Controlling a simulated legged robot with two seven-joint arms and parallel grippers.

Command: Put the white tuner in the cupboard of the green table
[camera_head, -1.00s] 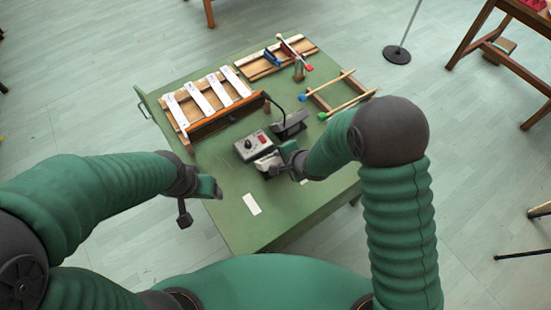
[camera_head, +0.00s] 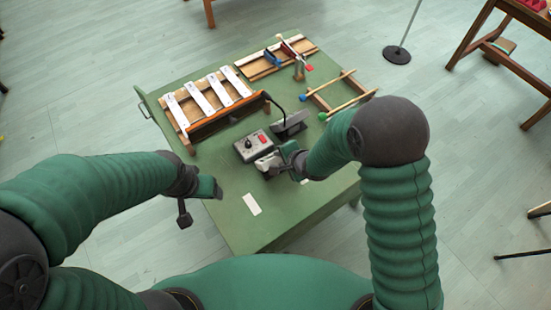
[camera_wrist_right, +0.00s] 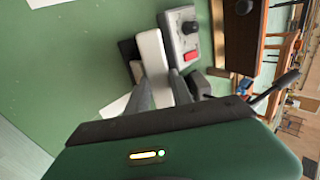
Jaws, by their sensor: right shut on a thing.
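The white tuner (camera_head: 267,161) is on the green table (camera_head: 240,232), beside a grey box with a red button. My right gripper (camera_head: 277,163) is at it. In the right wrist view the tuner (camera_wrist_right: 152,56) is a pale bar between the two fingers of my right gripper (camera_wrist_right: 163,85), which is shut on it. The fingers cover part of it, and I cannot tell whether it touches the tabletop. My left gripper (camera_head: 199,205) is at the table's left front edge, fingers apart and empty. The cupboard of the green table is not visible.
The grey box (camera_head: 250,147) stands close to the tuner, with a dark stand (camera_head: 290,124) behind. A xylophone-like frame (camera_head: 210,100) fills the back left, and mallets (camera_head: 348,103) lie at the right. A white card (camera_head: 251,204) lies on the clear front part.

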